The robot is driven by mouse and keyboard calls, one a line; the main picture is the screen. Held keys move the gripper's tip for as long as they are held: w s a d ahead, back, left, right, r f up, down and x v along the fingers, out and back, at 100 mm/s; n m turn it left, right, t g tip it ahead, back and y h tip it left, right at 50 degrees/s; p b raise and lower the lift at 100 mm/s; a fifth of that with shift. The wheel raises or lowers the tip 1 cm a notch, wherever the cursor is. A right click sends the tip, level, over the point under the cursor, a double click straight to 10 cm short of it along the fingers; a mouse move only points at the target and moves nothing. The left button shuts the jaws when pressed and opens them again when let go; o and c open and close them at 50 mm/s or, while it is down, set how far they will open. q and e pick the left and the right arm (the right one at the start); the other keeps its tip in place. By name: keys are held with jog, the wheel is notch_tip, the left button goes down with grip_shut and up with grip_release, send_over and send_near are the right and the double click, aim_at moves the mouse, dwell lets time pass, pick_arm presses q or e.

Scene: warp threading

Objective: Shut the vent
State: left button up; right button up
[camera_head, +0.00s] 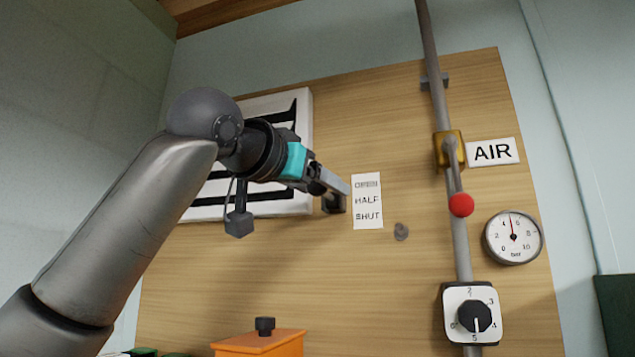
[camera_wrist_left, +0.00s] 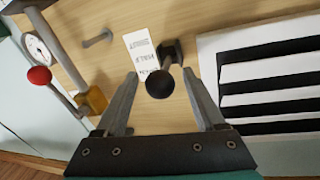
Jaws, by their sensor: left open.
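The vent is a white louvred panel (camera_head: 305,110) with wide black gaps between its slats. It also shows at the right of the left wrist view (camera_wrist_left: 209,42). Beside it is a dark lever bracket (camera_head: 335,203) with a round black knob (camera_wrist_left: 159,84). A white label (camera_head: 367,200) reading OPEN, HALF, SHUT is right of the bracket. My left gripper (camera_head: 340,187) is open in front of the lever. In the left wrist view the knob appears between its two fingers, with space on both sides. I cannot tell which label word the lever lines up with. My right gripper is not in view.
Right of the label are a small grey hook (camera_head: 401,231), a vertical pipe (camera_head: 432,50) with a red-knobbed lever (camera_head: 461,205), an AIR sign (camera_head: 493,152), a gauge (camera_head: 513,237) and a dial (camera_head: 474,316). An orange box (camera_head: 262,345) stands below.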

pick_arm(q)
grip_shut()
dwell(0.4)
dwell(0.9)
